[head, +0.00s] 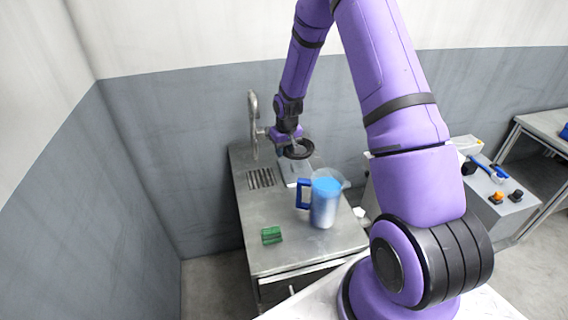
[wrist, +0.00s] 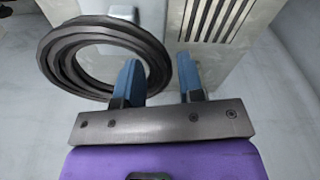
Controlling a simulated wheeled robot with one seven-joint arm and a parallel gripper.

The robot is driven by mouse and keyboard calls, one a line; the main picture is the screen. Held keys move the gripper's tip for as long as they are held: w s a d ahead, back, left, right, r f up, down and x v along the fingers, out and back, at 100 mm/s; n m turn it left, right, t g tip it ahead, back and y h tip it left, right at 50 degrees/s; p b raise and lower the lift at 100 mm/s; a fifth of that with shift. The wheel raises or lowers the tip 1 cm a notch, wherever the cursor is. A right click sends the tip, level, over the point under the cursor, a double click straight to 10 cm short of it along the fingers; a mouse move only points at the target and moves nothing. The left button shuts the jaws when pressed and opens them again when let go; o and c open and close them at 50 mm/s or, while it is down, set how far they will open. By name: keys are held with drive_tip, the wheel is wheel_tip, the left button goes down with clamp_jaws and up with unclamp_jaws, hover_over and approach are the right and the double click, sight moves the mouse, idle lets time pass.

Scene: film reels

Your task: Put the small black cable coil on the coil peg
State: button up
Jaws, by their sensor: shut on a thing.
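The black cable coil (head: 299,150) hangs in my gripper (head: 292,139) above the far end of the metal counter. In the wrist view the coil (wrist: 62,62) is a ring of several dark turns, mostly to the left of my gripper (wrist: 160,75). Its right rim passes between the two blue fingers, with the left finger inside the ring. My gripper is shut on that rim. I cannot clearly make out the coil peg; a pale block (wrist: 123,13) shows partly behind the coil in the wrist view.
A metal counter (head: 245,215) carries a tap (head: 253,125), a drain grille (head: 260,179), a blue-handled jug (head: 325,203) and a green sponge-like block (head: 271,235). The jug stands just in front of the coil. A grey wall (head: 180,150) is behind.

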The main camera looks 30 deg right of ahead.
wheel_tip(320, 180, down, 6)
drive_tip(key=shift+r, duration=0.1)
idle(0.4)
drive_tip(key=shift+s+f, duration=0.1)
drive_tip(key=shift+f, duration=0.45)
drive_tip(key=o, duration=1)
drive_tip(key=shift+s, duration=0.1)
